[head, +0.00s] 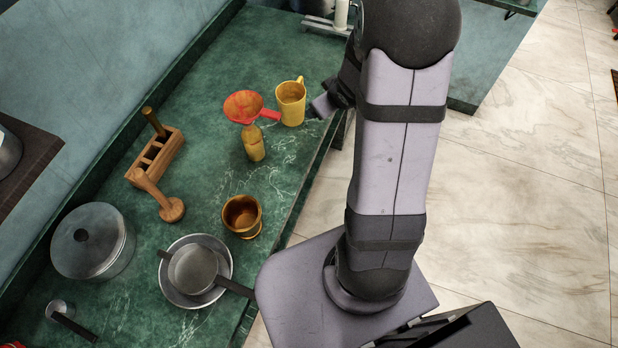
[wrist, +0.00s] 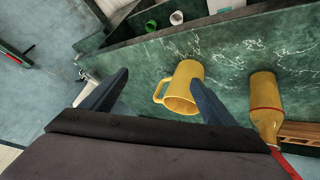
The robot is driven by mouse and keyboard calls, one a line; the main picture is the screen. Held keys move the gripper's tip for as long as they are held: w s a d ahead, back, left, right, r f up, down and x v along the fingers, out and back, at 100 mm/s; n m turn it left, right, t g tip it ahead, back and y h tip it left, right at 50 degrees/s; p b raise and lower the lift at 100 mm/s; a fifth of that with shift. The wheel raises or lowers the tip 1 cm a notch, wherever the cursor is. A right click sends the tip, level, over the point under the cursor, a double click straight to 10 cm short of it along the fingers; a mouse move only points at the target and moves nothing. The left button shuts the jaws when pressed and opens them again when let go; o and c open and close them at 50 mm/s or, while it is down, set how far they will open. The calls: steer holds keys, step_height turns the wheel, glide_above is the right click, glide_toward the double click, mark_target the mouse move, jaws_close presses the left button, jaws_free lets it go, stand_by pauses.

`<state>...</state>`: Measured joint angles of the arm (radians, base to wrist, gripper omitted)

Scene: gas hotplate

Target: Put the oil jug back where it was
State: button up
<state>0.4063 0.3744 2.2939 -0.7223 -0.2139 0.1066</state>
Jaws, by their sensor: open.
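The yellow jug (head: 291,105), which I take to be the oil jug, stands upright on the green counter with its handle toward the back. My gripper (head: 322,104) is close beside it on the right, near the counter's front edge. In the wrist view my gripper (wrist: 158,66) is open, and the jug (wrist: 185,83) shows beyond the fingers, partly behind the right one. Its handle points left, toward the gap. I cannot tell whether a finger touches it. Nothing is held.
An amber cup (head: 242,217), pans (head: 193,271), a lidded pot (head: 93,242) and a slotted wooden block (head: 156,157) stand farther along the green counter (head: 215,185).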

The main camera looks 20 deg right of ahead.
steer(key=s+a+r+m+g, duration=0.1)
steer(key=s+a+g, duration=0.2)
steer(key=s+a, duration=0.4)
steer(key=s+a+r+m+g+y, duration=0.1)
steer(key=s+a+g, duration=0.3)
steer(key=s+a, duration=0.4)
steer(key=s+r, duration=0.1)
steer(key=s, duration=0.5)
steer(key=shift+s+r+m, duration=0.2)
steer(key=shift+s+m, duration=0.1)
steer(key=shift+m, duration=0.1)
